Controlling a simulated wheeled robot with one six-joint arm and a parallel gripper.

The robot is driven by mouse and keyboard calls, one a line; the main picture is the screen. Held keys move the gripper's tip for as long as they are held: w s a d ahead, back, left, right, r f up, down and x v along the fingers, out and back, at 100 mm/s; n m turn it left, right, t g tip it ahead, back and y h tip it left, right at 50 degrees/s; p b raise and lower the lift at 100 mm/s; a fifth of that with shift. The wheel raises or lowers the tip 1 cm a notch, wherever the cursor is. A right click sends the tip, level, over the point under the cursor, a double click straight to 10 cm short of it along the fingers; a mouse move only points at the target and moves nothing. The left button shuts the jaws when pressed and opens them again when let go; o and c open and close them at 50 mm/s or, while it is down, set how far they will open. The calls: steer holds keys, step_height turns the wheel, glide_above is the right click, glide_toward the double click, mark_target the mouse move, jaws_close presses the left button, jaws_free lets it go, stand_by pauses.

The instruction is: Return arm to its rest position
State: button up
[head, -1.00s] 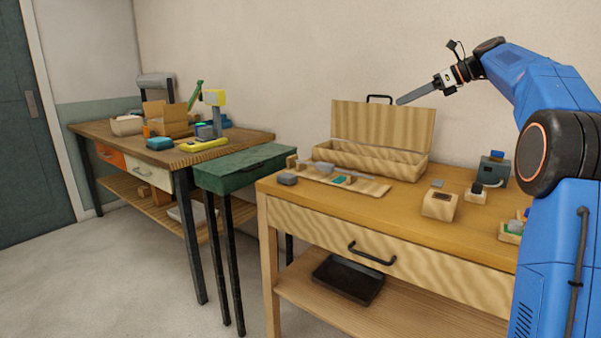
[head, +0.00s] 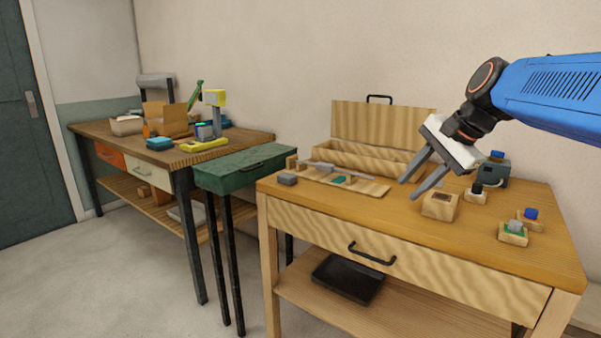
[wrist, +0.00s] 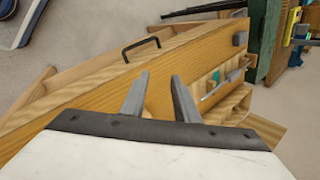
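My gripper (head: 411,185) hangs over the right part of the near wooden table (head: 470,262) in the head view, its two grey fingers apart with nothing between them. The fingers point down and to the left, with the open wooden box (head: 383,120) behind them. In the wrist view the gripper (wrist: 158,82) also shows spread, empty fingers above the tabletop. My blue arm reaches in from the right edge of the head view.
Small wooden blocks and fixtures (head: 440,205) stand below and right of the gripper. A wooden tray (head: 372,188) with a rod-like piece lies left of it. The air above is clear.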

steer(key=s+d+f+n+h, duration=0.1)
steer(key=s+f+n+h, duration=0.1)
steer(key=s+f+n, duration=0.4)
steer(key=s+d+f+n+h, duration=0.2)
steer(key=s+f+n, duration=0.4)
steer(key=s+f, duration=1)
steer(key=s, duration=0.2)
steer(key=shift+s+f, duration=0.25)
steer(key=shift+s, duration=0.1)
